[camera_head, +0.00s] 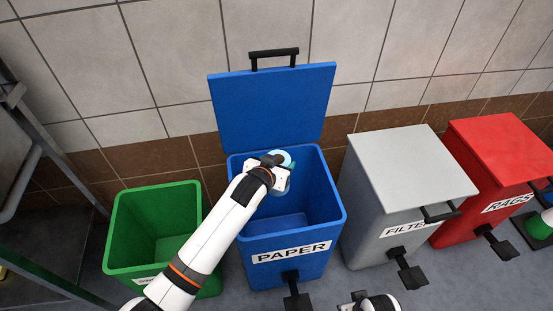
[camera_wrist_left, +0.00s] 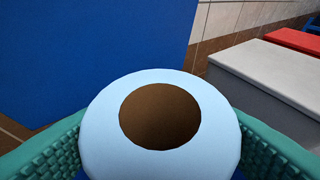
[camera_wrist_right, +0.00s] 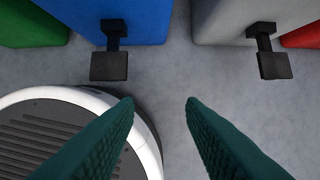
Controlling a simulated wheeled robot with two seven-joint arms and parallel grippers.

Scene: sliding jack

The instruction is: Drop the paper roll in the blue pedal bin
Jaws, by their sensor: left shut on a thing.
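The blue pedal bin (camera_head: 333,215), labelled PAPER, stands in the middle of the head view with its lid (camera_head: 270,100) raised against the wall. My left gripper (camera_head: 280,172) is over the bin's opening, shut on the paper roll (camera_head: 287,158). The roll is pale with a brown core and shows large between the green fingers in the left wrist view (camera_wrist_left: 100,130). In the head view the gripper hides much of the roll. My right gripper (camera_wrist_right: 160,105) is open and empty, low above the floor, facing the pedals.
An open green bin (camera_head: 125,230) stands at left. A closed grey FILTER bin (camera_head: 410,170) and a closed red RAGS bin (camera_head: 500,150) stand at right. Black pedals (camera_head: 297,300) stick out in front. A metal frame (camera_head: 30,130) stands at far left.

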